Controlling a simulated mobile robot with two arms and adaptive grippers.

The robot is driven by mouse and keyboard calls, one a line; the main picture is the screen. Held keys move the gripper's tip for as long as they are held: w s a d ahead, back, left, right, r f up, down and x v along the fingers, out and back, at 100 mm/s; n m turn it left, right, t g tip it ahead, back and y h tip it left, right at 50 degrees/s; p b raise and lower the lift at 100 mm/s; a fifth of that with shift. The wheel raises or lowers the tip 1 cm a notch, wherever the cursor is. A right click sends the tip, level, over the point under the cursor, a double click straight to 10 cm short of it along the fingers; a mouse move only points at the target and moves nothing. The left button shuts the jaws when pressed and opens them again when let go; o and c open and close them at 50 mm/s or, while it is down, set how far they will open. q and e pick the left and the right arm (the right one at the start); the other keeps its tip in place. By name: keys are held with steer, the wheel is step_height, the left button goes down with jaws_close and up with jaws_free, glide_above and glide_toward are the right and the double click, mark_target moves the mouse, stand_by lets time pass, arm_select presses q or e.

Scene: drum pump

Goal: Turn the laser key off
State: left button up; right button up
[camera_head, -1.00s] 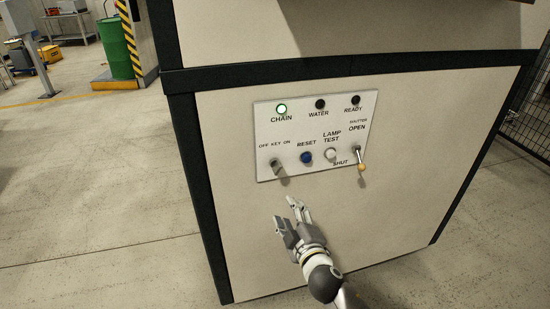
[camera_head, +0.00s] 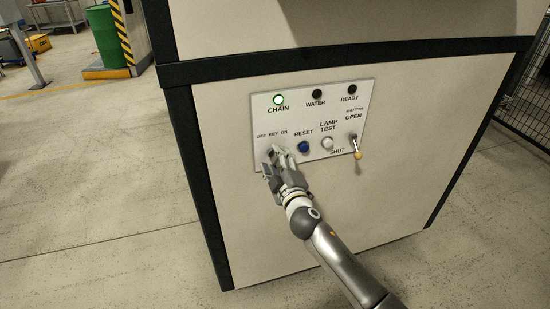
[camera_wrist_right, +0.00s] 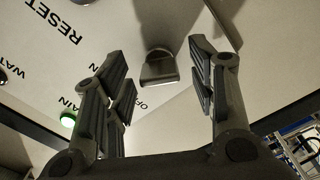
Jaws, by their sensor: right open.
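The white control panel (camera_head: 363,95) is on the front of a cream cabinet. My right gripper (camera_head: 271,160) is at its lower left, under the "OFF KEY ON" label, and covers most of the laser key there. In the right wrist view the grey key (camera_wrist_right: 159,69) shows between the two spread fingers of my right gripper (camera_wrist_right: 157,55), with space on both sides. The gripper is open and not closed on the key. Whether the fingertips touch the panel cannot be told. My left gripper is not in view.
The blue reset button (camera_head: 303,147) is just right of my gripper. Beyond it are the white lamp test button (camera_head: 327,143) and the shutter lever (camera_head: 356,146). The chain lamp (camera_head: 278,99) glows green; the water lamp (camera_head: 317,94) and ready lamp (camera_head: 352,89) are dark.

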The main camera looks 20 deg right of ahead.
steer(key=shift+w, duration=0.6)
steer(key=shift+c, duration=0.3)
steer(key=c, duration=1)
steer(key=shift+o, duration=0.2)
steer(key=shift+n, duration=0.3)
steer(key=n+p, duration=0.1)
steer(key=n, duration=0.4)
steer(key=n+p, duration=0.1)
steer(key=n, duration=0.5)
steer(key=shift+f, duration=0.1)
steer(key=shift+n, duration=0.3)
